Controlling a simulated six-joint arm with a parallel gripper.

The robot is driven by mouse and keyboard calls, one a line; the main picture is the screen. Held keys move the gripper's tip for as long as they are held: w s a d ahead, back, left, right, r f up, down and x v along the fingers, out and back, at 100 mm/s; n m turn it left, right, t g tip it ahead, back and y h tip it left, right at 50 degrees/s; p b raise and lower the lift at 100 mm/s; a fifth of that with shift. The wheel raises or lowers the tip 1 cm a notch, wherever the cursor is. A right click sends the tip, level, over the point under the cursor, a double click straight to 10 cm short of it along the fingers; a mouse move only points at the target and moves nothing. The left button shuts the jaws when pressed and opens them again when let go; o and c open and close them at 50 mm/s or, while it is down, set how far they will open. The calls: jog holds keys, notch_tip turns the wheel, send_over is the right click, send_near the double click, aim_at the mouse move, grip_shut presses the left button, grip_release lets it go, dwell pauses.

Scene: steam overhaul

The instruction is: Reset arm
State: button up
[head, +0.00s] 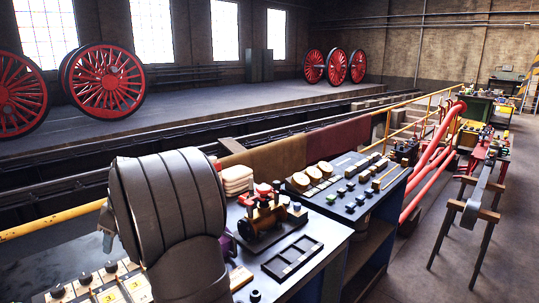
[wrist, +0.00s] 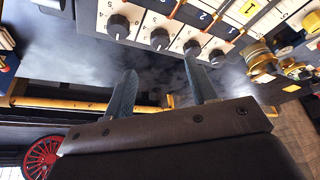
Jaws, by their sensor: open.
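My gripper (wrist: 161,62) shows in the wrist view with its two dark fingers spread and nothing between them. The fingertips are close in the picture to a row of black knobs (wrist: 159,39) on a pale panel with numbered labels (wrist: 200,17). I cannot tell whether a finger touches a knob. In the head view my grey ribbed arm fills the left foreground over the bench and mostly hides the gripper. The same knobs (head: 85,278) and yellow numbered labels (head: 110,294) show below it at the bottom left.
A small brass and black engine model (head: 262,220), a black compartment tray (head: 292,258) and folded cloths (head: 236,179) are on the bench right of my arm. A second dark bench (head: 345,190) holds small parts. A yellow rail (head: 50,222) runs behind. Brass fittings (wrist: 265,62) are right of the knobs.

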send_near(112, 264)
jog(key=x, duration=0.9)
jog(key=shift+a+f, duration=0.1)
jog(key=shift+f, duration=0.05)
jog(key=shift+s+r+m+t, duration=0.1)
jog(key=shift+r+m+t, duration=0.2)
jog(key=shift+m, duration=0.4)
jog(key=m, duration=0.2)
jog(key=m+t, duration=0.1)
jog(key=m, duration=0.1)
jog(key=shift+s+t+h, duration=0.15)
jog(key=shift+t+h, duration=0.15)
jog(key=shift+s+a+m+t+h, duration=0.1)
jog(key=shift+m+t+h, duration=0.15)
jog(key=shift+m, duration=0.8)
jog(key=shift+a+m+t+h, duration=0.1)
jog(key=shift+m+t+h, duration=0.15)
jog(key=shift+m, duration=0.8)
jog(key=v, duration=0.6)
